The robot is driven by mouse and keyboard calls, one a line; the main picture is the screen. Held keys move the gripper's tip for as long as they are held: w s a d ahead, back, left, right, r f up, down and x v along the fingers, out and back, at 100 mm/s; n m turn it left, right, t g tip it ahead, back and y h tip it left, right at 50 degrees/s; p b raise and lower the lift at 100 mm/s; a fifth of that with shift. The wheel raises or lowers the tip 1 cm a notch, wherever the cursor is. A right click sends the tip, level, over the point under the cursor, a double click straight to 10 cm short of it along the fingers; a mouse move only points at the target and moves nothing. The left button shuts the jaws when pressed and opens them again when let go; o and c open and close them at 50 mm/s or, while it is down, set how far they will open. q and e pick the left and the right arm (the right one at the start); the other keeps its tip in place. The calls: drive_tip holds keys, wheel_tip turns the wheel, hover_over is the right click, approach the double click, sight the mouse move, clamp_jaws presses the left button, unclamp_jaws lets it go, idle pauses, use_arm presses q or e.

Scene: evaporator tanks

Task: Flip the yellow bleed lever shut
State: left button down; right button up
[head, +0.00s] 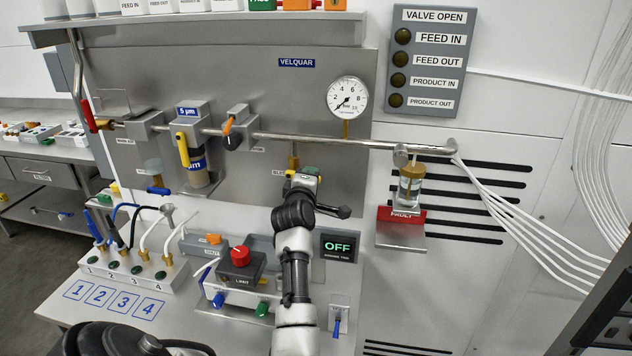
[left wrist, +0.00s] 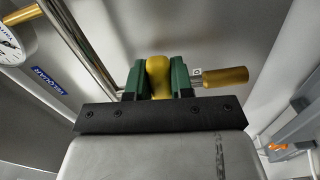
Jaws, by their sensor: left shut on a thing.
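The yellow bleed lever (left wrist: 158,76) shows in the left wrist view between the two green fingers of my left gripper (left wrist: 158,83), which is shut on it. A brass fitting (left wrist: 224,77) is beside it on the right. In the head view my left gripper (head: 306,173) is at the bleed point under the steel pipe, just below a brass stub (head: 293,161). There my gripper hides most of the lever, so its exact angle cannot be told. My right gripper is not in view.
The pressure gauge (head: 347,98) stands above the pipe (head: 350,142), right of my gripper. Below are a red button box (head: 240,268) and an OFF display (head: 338,246). A sample jar (head: 410,187) hangs at right.

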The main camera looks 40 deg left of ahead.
use_arm(q)
drive_tip(key=shift+r+n+p, duration=0.35)
drive_tip(key=shift+r+n, duration=0.15)
drive_tip(key=shift+n, duration=0.1)
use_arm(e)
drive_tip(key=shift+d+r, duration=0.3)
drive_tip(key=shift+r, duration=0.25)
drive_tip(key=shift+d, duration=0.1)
use_arm(q)
drive_tip(key=c, duration=1.4)
unclamp_jaws()
drive_tip(key=o, duration=0.4)
drive_tip(key=shift+w+f, duration=0.15)
